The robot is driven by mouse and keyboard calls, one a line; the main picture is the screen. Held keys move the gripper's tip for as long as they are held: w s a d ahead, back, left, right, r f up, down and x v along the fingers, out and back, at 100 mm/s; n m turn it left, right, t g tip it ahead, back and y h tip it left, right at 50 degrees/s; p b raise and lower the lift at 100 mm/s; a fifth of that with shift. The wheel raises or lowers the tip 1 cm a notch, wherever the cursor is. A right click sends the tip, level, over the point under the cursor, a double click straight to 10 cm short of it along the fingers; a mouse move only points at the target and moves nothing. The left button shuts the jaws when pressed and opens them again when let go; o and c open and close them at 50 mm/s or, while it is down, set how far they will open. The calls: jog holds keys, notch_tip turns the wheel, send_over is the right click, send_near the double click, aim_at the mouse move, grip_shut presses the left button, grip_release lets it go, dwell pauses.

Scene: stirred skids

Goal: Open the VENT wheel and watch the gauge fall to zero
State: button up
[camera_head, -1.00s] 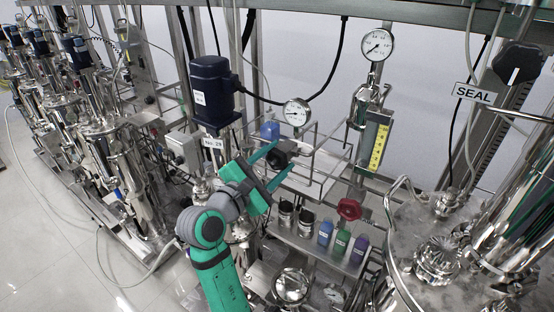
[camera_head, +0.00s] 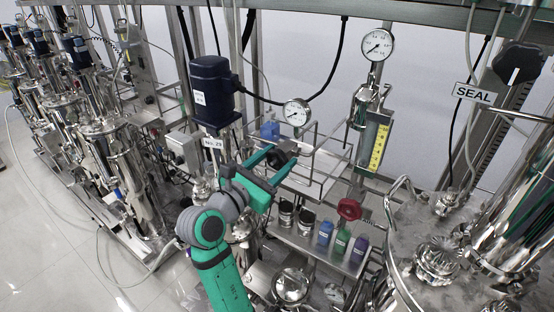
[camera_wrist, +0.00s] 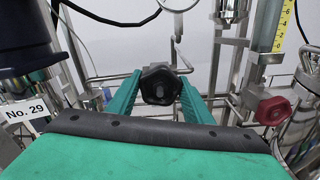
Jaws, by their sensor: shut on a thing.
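A black knob-like wheel (camera_head: 281,155) sits just below a round gauge (camera_head: 297,113) on the pipework. My gripper (camera_head: 287,160) is shut on this wheel, with one green finger on each side. No VENT label is readable, so I cannot tell by name whether this is the VENT wheel. A second gauge (camera_head: 377,45) stands higher to the right. Both needles are too small to read surely.
A red wheel (camera_head: 349,209) is to the right, above a shelf with blue, green and purple bottles (camera_head: 342,243). A dark blue motor (camera_head: 213,92) stands close left of my gripper. A SEAL sign (camera_head: 473,93) hangs near the steel vessel at right.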

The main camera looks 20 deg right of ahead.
jog(key=shift+f, duration=0.15)
jog(key=o, duration=1)
jog(key=v, duration=1.1)
jog(key=shift+d, duration=0.1)
